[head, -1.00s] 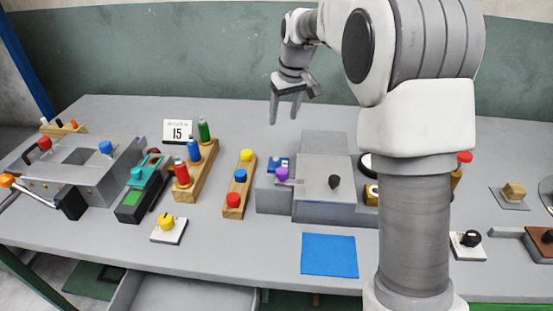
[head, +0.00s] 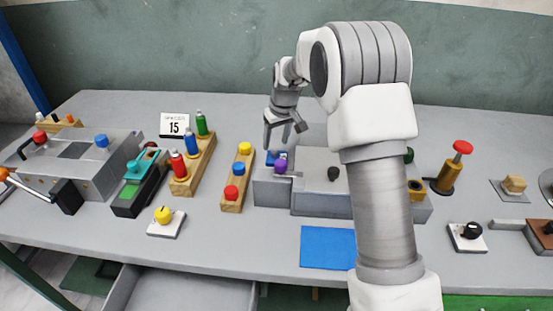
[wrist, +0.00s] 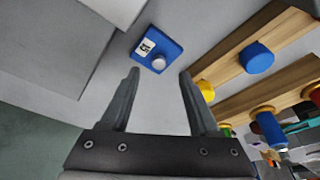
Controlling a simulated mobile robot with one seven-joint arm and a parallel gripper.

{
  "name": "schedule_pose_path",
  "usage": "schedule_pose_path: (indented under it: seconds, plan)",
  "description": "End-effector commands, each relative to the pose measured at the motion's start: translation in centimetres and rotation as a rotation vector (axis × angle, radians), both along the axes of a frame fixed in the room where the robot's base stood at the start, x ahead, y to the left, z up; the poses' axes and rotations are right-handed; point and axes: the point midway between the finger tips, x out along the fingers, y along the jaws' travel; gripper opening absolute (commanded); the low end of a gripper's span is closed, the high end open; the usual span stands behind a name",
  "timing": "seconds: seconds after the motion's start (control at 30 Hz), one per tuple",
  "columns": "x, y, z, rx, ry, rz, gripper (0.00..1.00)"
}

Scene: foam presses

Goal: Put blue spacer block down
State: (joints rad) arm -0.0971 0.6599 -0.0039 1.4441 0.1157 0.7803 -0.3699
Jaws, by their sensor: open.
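A blue block (wrist: 172,46) with a white label reading what looks like 15 and a pale round knob lies on the grey surface in the wrist view. In the head view the blue block (head: 271,158) shows partly, behind a purple knob. My gripper (head: 279,140) is open above and behind it, with nothing between its fingers. In the wrist view the block lies just beyond the fingertips of my gripper (wrist: 159,74), roughly centred between them and not gripped.
A grey press (head: 322,185) with a purple knob (head: 281,166) stands close by. A wooden rack (head: 237,179) with yellow, blue and red knobs is to the left. A flat blue mat (head: 328,247) lies at the front.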

Motion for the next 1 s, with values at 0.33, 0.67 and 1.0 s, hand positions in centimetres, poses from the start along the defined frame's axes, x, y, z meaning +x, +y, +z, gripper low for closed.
schedule_pose_path:
  seconds: [0.33, 0.67, 1.0]
  plan:
    - [0.7, 0.1, -4.1, -0.001, 0.001, 0.001, 0.62]
    - [0.7, 0.1, -4.1, 0.0, 0.001, 0.0, 0.31]
    - [0.7, 0.1, -4.0, 0.0, 0.001, 0.0, 0.0]
